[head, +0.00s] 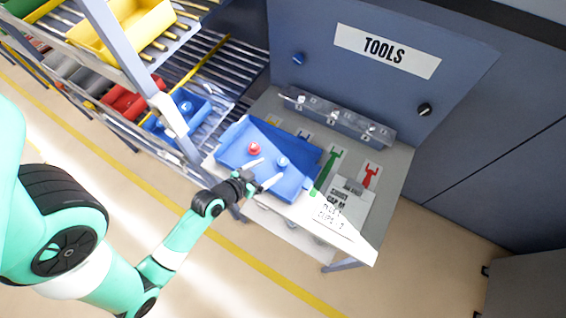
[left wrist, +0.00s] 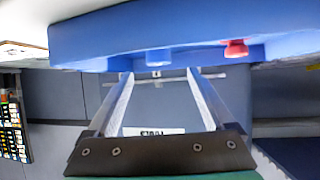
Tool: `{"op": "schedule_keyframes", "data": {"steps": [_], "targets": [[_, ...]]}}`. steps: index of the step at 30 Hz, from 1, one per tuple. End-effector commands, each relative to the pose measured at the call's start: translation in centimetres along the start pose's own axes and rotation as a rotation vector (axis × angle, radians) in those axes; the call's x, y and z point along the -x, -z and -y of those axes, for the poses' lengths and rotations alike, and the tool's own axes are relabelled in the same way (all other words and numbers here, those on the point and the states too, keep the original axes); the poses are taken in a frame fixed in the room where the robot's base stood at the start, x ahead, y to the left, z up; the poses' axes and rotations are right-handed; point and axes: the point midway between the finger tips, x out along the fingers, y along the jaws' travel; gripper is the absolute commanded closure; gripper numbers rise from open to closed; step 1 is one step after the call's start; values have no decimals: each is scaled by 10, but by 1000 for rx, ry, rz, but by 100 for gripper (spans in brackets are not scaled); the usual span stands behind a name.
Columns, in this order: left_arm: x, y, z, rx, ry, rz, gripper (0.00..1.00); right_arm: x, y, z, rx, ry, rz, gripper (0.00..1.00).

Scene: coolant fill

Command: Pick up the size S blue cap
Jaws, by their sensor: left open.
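A blue cap (head: 282,162) sits in the blue bin (head: 233,142) on the workbench, right of a red cap (head: 254,148). I cannot read a size on it. My left gripper (head: 269,171) is open at the bin's near side, its two fingers pointing toward the blue cap with nothing between them. The left wrist view, which looks upside down, shows the blue cap (left wrist: 158,58) beyond the open fingers (left wrist: 159,76), roughly centred between them and apart from them. The red cap (left wrist: 236,48) is off to the right there. My right gripper is not in view.
Another blue cap (head: 186,107) lies in a blue bin on the roller rack at left. A clear holder (head: 340,119) stands at the bench's back. Green (head: 328,168) and red (head: 370,175) tool shapes and printed cards (head: 340,219) lie right of the bin. A TOOLS panel (head: 387,50) rises behind.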

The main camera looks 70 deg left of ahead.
Motion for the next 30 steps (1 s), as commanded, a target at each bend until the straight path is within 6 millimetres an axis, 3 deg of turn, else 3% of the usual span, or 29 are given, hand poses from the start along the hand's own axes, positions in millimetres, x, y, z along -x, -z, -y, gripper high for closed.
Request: {"op": "schedule_keyframes", "data": {"steps": [3,9,18,25,30], "targets": [[-15,0,0,-1,-1,0,14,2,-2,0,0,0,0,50],[-22,0,-1,0,-1,-1,14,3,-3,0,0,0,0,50],[-67,-2,-2,0,0,-1,14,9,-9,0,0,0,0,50],[-68,-2,-2,1,0,1,14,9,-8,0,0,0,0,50],[-68,-1,-2,1,0,0,42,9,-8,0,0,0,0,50]]}}
